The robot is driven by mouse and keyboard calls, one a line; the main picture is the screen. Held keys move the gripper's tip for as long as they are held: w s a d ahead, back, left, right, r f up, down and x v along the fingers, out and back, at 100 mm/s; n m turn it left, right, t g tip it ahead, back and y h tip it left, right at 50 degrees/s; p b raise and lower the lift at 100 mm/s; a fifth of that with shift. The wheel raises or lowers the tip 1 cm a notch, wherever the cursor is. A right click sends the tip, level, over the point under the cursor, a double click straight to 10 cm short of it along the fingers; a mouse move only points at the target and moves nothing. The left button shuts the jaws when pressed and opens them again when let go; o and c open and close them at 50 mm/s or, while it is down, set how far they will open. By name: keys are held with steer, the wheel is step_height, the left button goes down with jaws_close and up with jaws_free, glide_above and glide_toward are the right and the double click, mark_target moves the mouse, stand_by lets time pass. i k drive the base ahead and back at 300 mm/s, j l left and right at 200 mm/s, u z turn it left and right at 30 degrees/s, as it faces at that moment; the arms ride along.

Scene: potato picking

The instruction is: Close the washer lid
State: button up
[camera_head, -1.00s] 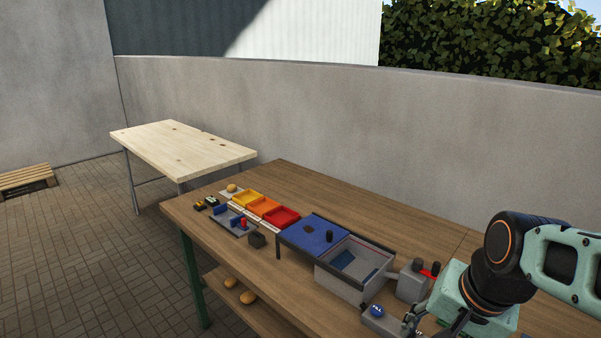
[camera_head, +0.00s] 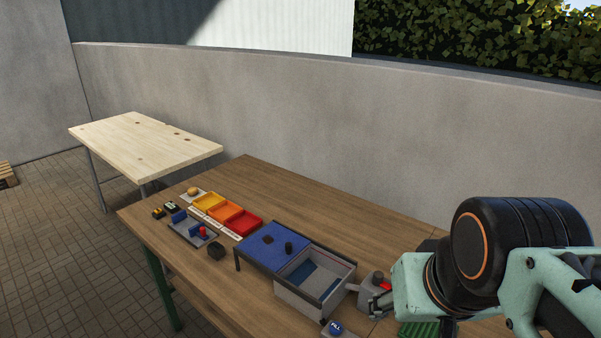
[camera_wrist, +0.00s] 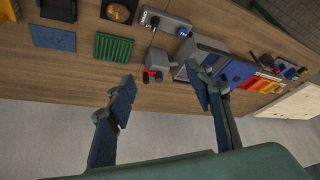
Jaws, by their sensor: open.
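The washer is a grey open-topped box (camera_head: 325,298) on the brown table, with some blue inside. Its flat blue lid (camera_head: 262,255) lies to the left of the opening, with an upright black knob (camera_head: 289,247) near its right end; the opening is uncovered. In the wrist view, the blue lid (camera_wrist: 233,73) shows at the right, partly behind a finger. My gripper (camera_wrist: 160,77) is open and empty. In the head view, it is right of the washer, apart from the lid, and its fingers are mostly hidden.
A grey block with a red handle (camera_wrist: 160,62) stands right of the washer. A grey panel with a blue FILL button (camera_head: 336,328) is in front. Yellow, orange and red trays (camera_head: 227,211) lie left of the lid. A bare pale table (camera_head: 145,145) stands behind.

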mark_target(273, 245)
steer(key=i+j, duration=0.15)
steer(key=j, duration=0.3)
steer(key=i+j, duration=0.1)
steer(key=j, duration=0.3)
steer(key=i+j+z, duration=0.1)
steer(key=j, duration=0.35)
steer(key=k+l, duration=0.2)
steer(key=i+j, duration=0.2)
steer(key=i, duration=0.1)
